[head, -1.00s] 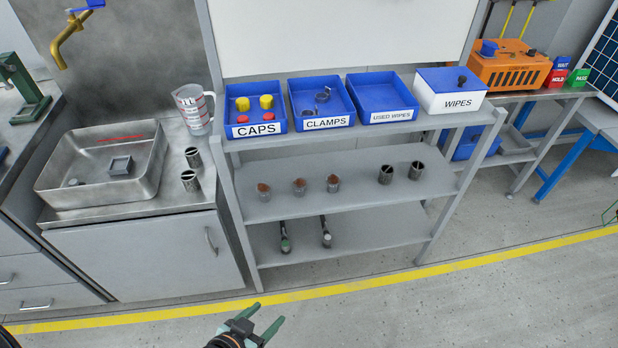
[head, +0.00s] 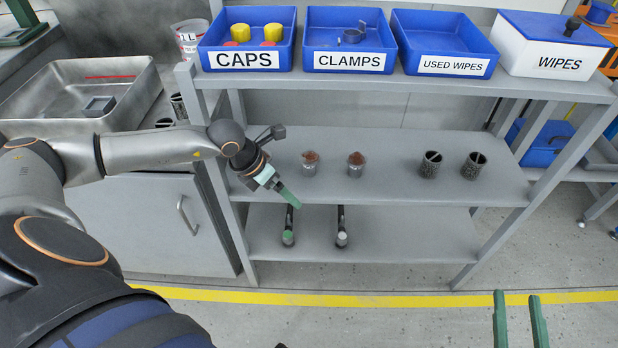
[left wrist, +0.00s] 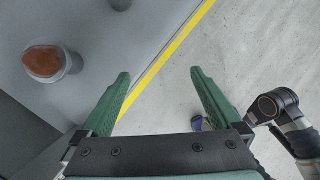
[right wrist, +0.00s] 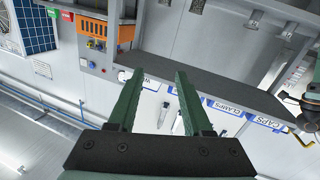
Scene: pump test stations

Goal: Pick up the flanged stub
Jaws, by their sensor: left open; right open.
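Two short grey stubs with rust-brown tops (head: 310,163) (head: 356,164) stand upright on the middle shelf. I cannot clearly make out a flange. One brown-topped stub also shows at the left of the left wrist view (left wrist: 45,62), outside the fingers. My left gripper (head: 287,197) is open and empty, at the shelf's front edge, left of the two stubs; its fingers also show in the left wrist view (left wrist: 160,88). My right gripper (head: 516,298) is open and empty, low at the right, apart from the shelf.
Two dark cylinders (head: 431,164) (head: 474,165) stand right of the stubs. Blue bins for caps (head: 207,60) and clamps (head: 312,62) stand above. A steel basin (head: 130,112) is left. The bottom shelf's right part is clear.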

